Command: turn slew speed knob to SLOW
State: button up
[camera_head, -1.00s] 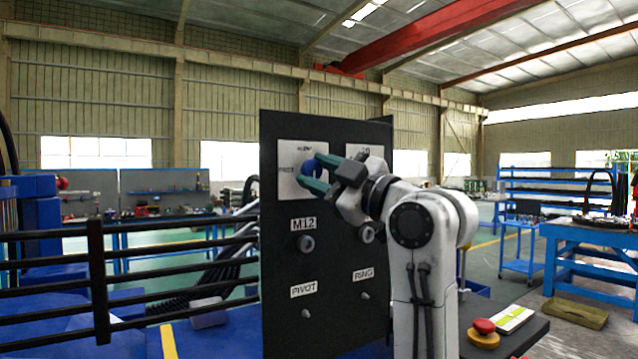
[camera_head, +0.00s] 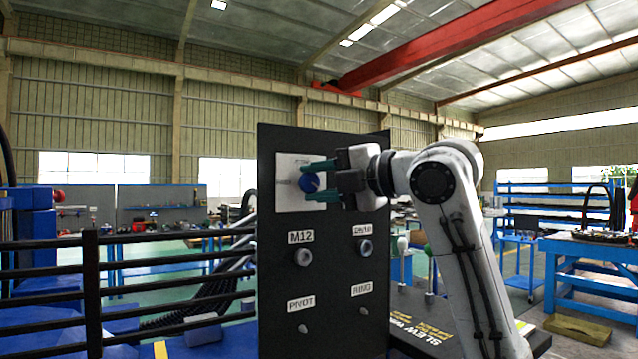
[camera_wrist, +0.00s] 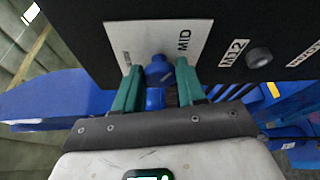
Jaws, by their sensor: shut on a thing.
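The blue slew speed knob (camera_head: 307,184) sits on a white plate (camera_head: 284,202) at the upper left of the black upright panel (camera_head: 285,245). My gripper (camera_head: 309,181) reaches in from the right, its green fingers above and below the knob, shut on it. In the wrist view the knob (camera_wrist: 157,73) lies between the two fingertips (camera_wrist: 158,68). The plate (camera_wrist: 192,48) there reads MID near the right finger. Its other lettering is too blurred to read, and the knob's pointer cannot be made out.
Lower on the panel are an M12 connector (camera_head: 303,258), another connector (camera_head: 364,248) and small PIVOT (camera_head: 303,328) and RING (camera_head: 364,311) studs. Black rails (camera_head: 170,282) stand at left.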

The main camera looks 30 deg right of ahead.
jog(key=n+g+h+p, duration=0.1)
jog(key=n, duration=0.2)
jog(key=shift+a+n, duration=0.15)
jog(key=shift+n, duration=0.15)
jog(key=shift+n+g+h, duration=0.4)
jog(key=shift+n+h, duration=0.2)
jog(key=shift+n, duration=0.3)
jog(key=shift+a+f, duration=0.1)
jog(key=o, duration=1)
jog(key=shift+o, duration=0.3)
jog(key=shift+r, duration=0.2)
jog(key=b+v, duration=0.1)
jog(key=v, duration=0.9)
jog(key=shift+s+b, duration=0.4)
